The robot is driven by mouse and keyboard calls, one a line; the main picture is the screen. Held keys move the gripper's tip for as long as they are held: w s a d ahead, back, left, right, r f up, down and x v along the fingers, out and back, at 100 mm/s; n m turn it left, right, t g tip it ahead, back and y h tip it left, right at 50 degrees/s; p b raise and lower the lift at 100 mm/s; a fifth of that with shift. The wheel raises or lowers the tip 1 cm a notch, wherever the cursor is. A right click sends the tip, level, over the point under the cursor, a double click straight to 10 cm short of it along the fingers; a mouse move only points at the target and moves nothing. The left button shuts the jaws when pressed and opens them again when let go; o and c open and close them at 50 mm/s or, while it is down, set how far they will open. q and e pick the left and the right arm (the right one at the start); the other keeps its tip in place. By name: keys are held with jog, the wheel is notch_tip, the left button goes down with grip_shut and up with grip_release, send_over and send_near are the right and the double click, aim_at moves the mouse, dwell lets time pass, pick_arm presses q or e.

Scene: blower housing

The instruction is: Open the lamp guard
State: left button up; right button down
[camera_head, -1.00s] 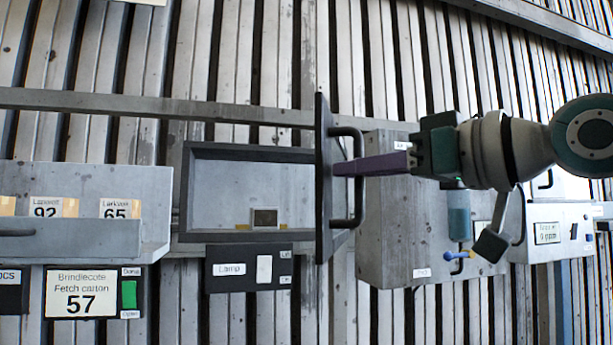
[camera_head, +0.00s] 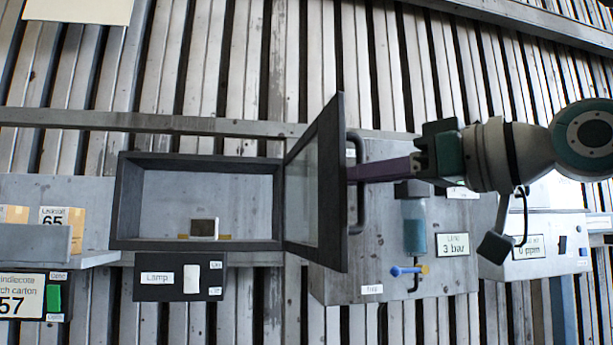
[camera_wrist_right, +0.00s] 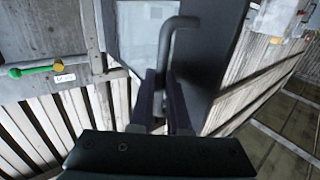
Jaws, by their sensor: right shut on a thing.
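The lamp guard (camera_head: 325,185) is a dark-framed door with a clear pane, hinged at the right side of the lamp box (camera_head: 120,205). It stands swung out, leaving the box front uncovered. Its dark bar handle (camera_head: 358,205) is on the outer face. My right gripper (camera_head: 362,172) reaches in from the right, with its purple fingers at the handle. In the right wrist view the fingers (camera_wrist_right: 165,105) are shut on the lower part of the handle (camera_wrist_right: 168,50). A small dark plate with a pale edge (camera_head: 203,228) is inside the box. My left gripper is not in view.
The Lamp switch panel (camera_head: 180,278) is below the box. A grey panel with a blue cylinder (camera_head: 414,225) and a blue-handled valve (camera_head: 405,270) is right of the guard, behind my arm. A carton shelf (camera_head: 35,243) is at the left.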

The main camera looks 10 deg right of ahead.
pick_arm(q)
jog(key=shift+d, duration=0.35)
pick_arm(e)
jog(key=shift+w+d+f, duration=0.1)
jog(key=shift+d, duration=0.25)
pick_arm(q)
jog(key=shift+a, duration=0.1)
pick_arm(e)
jog(key=c, duration=1.2)
grip_release()
jog(key=shift+o, duration=0.2)
